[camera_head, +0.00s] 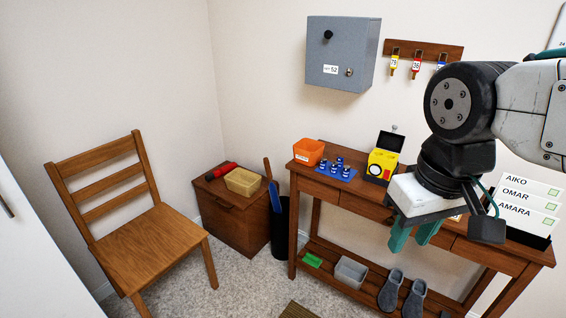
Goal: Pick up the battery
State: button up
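I cannot make out a battery for certain. Several small blue-and-white upright pieces (337,165) stand on a blue pad (348,177) on the wooden console table; they are too small to identify. To their right is a yellow box (382,163) with a black raised lid and a round front. An orange bin (308,151) stands to their left; its inside is barely visible. My gripper (412,236) hangs in front of the table, right of the yellow box. Its two teal fingers are apart and nothing shows between them.
Name cards (529,194) stand at the table's right end. A wooden chair (150,235), a low cabinet (233,218) with a red torch-like object (222,171), and a black umbrella bin (281,235) stand left.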

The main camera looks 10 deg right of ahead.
aim_at(323, 161)
jog(key=u, duration=0.25)
jog(key=i, duration=0.75)
jog(key=z, duration=0.65)
jog(key=i, duration=0.65)
jog(key=z, duration=0.6)
